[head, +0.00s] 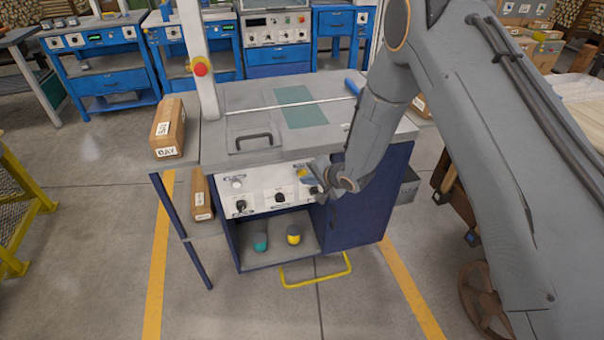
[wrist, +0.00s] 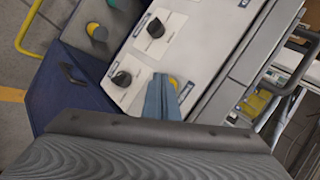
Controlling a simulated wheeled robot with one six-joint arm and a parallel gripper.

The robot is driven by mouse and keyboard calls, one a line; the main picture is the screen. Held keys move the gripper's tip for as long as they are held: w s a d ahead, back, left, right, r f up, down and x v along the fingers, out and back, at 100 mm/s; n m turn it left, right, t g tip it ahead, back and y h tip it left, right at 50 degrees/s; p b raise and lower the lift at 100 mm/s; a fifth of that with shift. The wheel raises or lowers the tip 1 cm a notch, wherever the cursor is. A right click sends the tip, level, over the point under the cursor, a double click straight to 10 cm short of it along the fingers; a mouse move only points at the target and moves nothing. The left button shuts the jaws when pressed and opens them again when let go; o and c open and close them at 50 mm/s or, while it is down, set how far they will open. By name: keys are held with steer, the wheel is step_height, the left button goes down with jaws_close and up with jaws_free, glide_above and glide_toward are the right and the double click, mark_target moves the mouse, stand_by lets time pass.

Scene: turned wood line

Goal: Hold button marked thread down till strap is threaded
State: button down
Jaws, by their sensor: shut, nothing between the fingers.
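A white control panel (head: 262,200) is on the front of a blue machine with a grey top. It holds dark knobs and small buttons whose labels are too small to read. A yellow button (head: 303,172) sits at its upper right and also shows in the wrist view (wrist: 173,82). My gripper (head: 318,184) is shut and empty at the panel's right end. In the wrist view its blue-grey fingertips (wrist: 162,82) lie over the panel beside the yellow button, partly covering it; contact cannot be told. A thin white line, perhaps the strap (head: 290,106), crosses the machine top.
Dark knobs (wrist: 155,28) (wrist: 121,79) sit near my fingers. A post with a red knob (head: 200,67) rises at the machine's back left. Cartons (head: 168,128) stand at left. A yellow floor-level bar (head: 316,282) projects in front. The floor in front is otherwise clear.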

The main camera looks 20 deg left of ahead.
steer(key=shift+s, duration=0.1)
steer(key=s+d, duration=0.1)
steer(key=s+p, duration=0.1)
steer(key=s+d+p, duration=0.1)
steer(key=s, duration=0.1)
steer(key=shift+s+d, duration=0.1)
steer(key=shift+d, duration=0.25)
stand_by(0.3)
stand_by(0.4)
steer(key=d+r+n+h, duration=0.1)
steer(key=d+r+h, duration=0.2)
steer(key=d+r, duration=0.6)
steer(key=d+r+n+h, duration=0.1)
steer(key=d+r+h, duration=0.3)
steer(key=d, duration=0.8)
steer(key=s+d+r+n+g, duration=0.1)
steer(key=s+d+r, duration=0.3)
steer(key=s, duration=0.3)
steer(key=s+d+r+g, duration=0.2)
steer(key=s+d+r, duration=0.2)
steer(key=s+d, duration=0.2)
steer(key=s+d+r+n+g+h, duration=0.1)
steer(key=s+d+r, duration=0.3)
steer(key=s, duration=0.6)
steer(key=shift+s+d+n, duration=0.25)
steer(key=shift+d+n, duration=0.05)
steer(key=shift+d, duration=0.25)
